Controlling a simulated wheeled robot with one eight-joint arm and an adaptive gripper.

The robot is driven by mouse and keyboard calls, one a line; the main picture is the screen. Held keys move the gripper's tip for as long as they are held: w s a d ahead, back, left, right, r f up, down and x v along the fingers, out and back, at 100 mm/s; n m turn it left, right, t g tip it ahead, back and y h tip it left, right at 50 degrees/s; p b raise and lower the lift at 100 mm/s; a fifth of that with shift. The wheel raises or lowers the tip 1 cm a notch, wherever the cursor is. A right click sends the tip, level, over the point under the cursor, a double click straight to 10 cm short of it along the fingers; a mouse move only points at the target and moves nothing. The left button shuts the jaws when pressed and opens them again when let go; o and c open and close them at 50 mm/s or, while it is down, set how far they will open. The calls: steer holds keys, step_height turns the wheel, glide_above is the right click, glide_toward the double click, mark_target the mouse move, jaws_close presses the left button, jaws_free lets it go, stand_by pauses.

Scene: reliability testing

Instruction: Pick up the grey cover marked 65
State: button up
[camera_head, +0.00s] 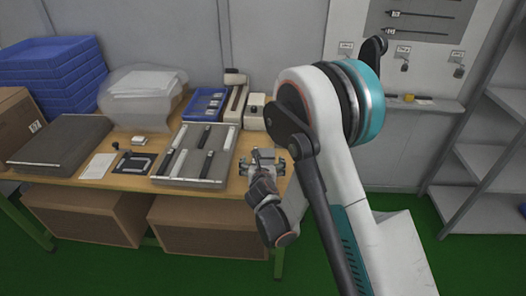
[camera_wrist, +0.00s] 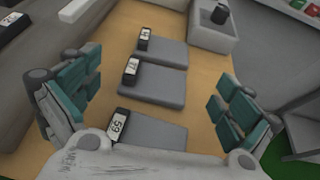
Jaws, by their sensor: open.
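Three grey covers with black number tags lie in a row on the wooden table in the wrist view. The nearest cover (camera_wrist: 158,133) has a tag whose digits look like 65 or, turned round, 59. The middle cover (camera_wrist: 155,84) and the far cover (camera_wrist: 165,52) have small tags that I cannot read surely. My gripper (camera_wrist: 157,88) is open and empty above the row, its teal pads to the left and right of the covers. The near edge of the nearest cover is hidden by my gripper's body. In the head view my gripper (camera_head: 263,160) hangs over the table's right end.
A grey tray (camera_head: 187,181) with dark and light strips lies left of my gripper. A blue bin (camera_head: 204,104) and white boxes stand behind. In the wrist view a grey box (camera_wrist: 213,38) stands beyond the covers. Cardboard boxes sit below the table.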

mark_target(264, 150)
steer(key=b+x, duration=0.1)
steer(key=x, duration=0.2)
steer(key=shift+w+f, duration=0.1)
steer(key=shift+f, duration=0.05)
steer(key=shift+d+r+b+x, duration=0.15)
steer(key=shift+b+x, duration=0.45)
steer(key=shift+x, duration=0.75)
steer(key=shift+d+r+b+x, duration=0.15)
steer(key=shift+b+x, duration=0.45)
steer(key=shift+x, duration=0.75)
steer(key=shift+w+a, duration=0.1)
steer(key=shift+w, duration=0.05)
steer(key=c, duration=1.1)
